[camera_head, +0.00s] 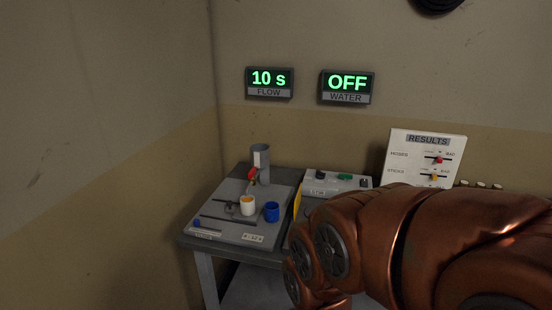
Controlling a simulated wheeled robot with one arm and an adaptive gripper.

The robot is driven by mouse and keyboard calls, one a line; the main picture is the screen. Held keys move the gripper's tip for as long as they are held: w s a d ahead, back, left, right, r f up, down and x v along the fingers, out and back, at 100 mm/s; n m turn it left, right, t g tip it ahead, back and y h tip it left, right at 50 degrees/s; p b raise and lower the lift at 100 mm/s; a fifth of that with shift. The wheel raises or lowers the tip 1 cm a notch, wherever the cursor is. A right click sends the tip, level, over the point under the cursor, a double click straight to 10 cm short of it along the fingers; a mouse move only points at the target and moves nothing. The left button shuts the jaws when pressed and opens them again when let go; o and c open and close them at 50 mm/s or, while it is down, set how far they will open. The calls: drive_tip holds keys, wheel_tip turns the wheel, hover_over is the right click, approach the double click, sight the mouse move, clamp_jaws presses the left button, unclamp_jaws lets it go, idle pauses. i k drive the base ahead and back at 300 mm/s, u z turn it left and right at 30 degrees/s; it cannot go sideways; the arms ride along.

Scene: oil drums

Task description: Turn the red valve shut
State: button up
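The red valve (253,174) is a small red handle low on the front of an upright grey cylinder (261,157) at the back of the grey bench (232,195). Its exact turn angle is too small to tell. A white cup (247,205) with orange-yellow inside stands below and in front of the valve. A blue cup (271,212) stands to its right. My copper arm fills the lower right foreground, well apart from the valve. My gripper's fingers do not show.
A RESULTS board (425,158) with sliders stands farther right. The bench's left front is fairly open.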

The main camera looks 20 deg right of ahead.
sight(251, 175)
drive_tip(key=z, duration=0.15)
drive_tip(key=i, duration=0.2)
drive_tip(key=z, duration=0.5)
drive_tip(key=k, duration=0.5)
drive_tip(key=z, duration=0.7)
drive_tip(key=i, duration=0.4)
drive_tip(key=u, duration=0.7)
drive_tip(key=i, duration=0.9)
drive_tip(key=u, duration=1.4)
drive_tip(key=i, duration=0.2)
drive_tip(key=z, duration=0.05)
